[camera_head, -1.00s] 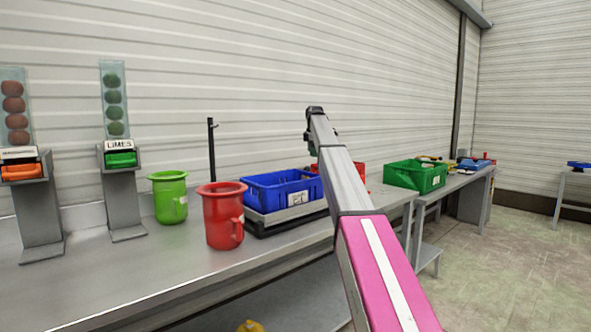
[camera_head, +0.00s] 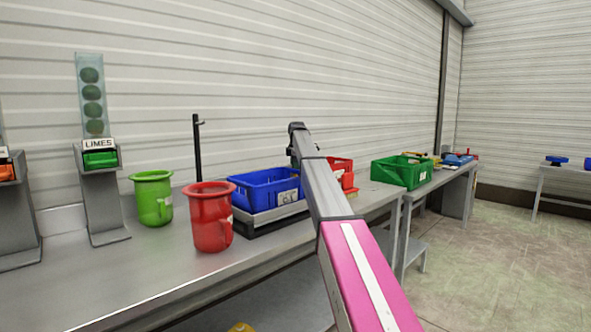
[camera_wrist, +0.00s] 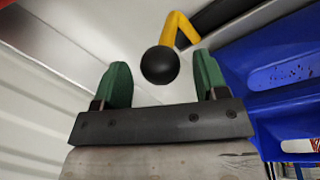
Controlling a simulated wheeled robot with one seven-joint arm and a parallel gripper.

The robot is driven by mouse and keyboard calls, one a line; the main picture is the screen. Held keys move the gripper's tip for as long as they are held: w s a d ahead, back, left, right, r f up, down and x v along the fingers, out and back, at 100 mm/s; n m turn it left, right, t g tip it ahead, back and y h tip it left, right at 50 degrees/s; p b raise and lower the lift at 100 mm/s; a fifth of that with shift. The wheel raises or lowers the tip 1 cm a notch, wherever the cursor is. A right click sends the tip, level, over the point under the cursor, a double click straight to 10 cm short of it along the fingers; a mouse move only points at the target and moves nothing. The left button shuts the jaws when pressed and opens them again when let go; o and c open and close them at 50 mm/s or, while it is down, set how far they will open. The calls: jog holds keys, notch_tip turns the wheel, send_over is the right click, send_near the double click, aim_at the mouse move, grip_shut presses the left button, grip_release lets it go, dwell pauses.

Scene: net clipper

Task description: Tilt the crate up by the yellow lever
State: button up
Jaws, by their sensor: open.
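In the wrist view my gripper (camera_wrist: 162,75) is open, with its two green fingers apart. A black ball knob (camera_wrist: 160,65) on the yellow lever (camera_wrist: 180,27) shows between the fingertips; I cannot tell how deep it lies, and neither finger visibly touches it. The blue crate (camera_wrist: 285,72) is on the right of that view, beside the lever. In the head view a blue crate (camera_head: 262,190) with a white label sits level on a low grey platform (camera_head: 268,217) on the bench. My gripper and the lever are not visible there; my arm crosses in front.
A red jug (camera_head: 210,225) and a green jug (camera_head: 153,197) stand left of the platform on the bench (camera_head: 130,275). A lime dispenser (camera_head: 98,160) is further left. A red container (camera_head: 341,165) and a green crate (camera_head: 401,172) lie to the right. A dark post (camera_head: 197,150) stands behind.

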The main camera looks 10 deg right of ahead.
jog(key=shift+w+f, duration=0.15)
jog(key=shift+f, duration=0.7)
grip_shut()
jog(key=s+d+r+t+y, duration=0.2)
jog(key=s+d+r+t, duration=0.1)
jog(key=r, duration=0.4)
jog(key=shift+s+d+y, duration=0.15)
jog(key=shift+s+y, duration=0.15)
jog(key=shift+s, duration=0.5)
grip_release()
